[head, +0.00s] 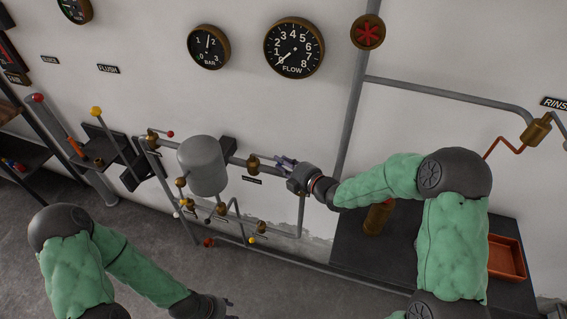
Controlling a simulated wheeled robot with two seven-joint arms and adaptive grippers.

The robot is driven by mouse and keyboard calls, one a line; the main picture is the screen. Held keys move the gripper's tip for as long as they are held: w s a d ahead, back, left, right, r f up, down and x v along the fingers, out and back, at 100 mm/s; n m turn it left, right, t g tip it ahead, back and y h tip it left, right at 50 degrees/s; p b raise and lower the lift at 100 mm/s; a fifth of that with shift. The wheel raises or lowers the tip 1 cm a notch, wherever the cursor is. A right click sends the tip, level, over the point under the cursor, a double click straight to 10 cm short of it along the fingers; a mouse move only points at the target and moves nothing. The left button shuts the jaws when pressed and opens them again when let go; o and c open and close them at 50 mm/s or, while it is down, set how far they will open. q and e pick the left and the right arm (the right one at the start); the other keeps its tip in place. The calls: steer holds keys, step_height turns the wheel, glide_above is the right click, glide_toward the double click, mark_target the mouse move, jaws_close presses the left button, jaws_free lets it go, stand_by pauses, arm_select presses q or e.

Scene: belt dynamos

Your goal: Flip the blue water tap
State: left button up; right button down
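My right gripper (280,163) is at the pipe run right of the grey tank (203,165), close to a brass valve (253,164). A small bluish piece (287,160) shows at its fingers; I cannot tell whether this is the blue tap's handle or part of the gripper. The fingers are too small to tell whether they are shut on it. No other blue tap handle shows clearly by the tank. My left gripper (231,309) is low at the bottom edge, away from the pipes, with its fingertips apart and nothing between them.
Small taps with red (170,133) and yellow (252,240) knobs surround the tank. A BAR gauge (208,47) and a FLOW gauge (294,48) hang above. A red wheel valve (368,32) tops a vertical pipe. A dark bench (345,245) with an orange tray (507,257) stands at right.

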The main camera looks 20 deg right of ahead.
steer(key=shift+s+a+b, duration=0.5)
steer(key=shift+s+b, duration=0.1)
steer(key=shift+b, duration=0.15)
steer(key=c, duration=1.1)
jaws_free()
steer(key=shift+o, duration=0.2)
steer(key=shift+a, duration=0.15)
steer(key=v, duration=1.2)
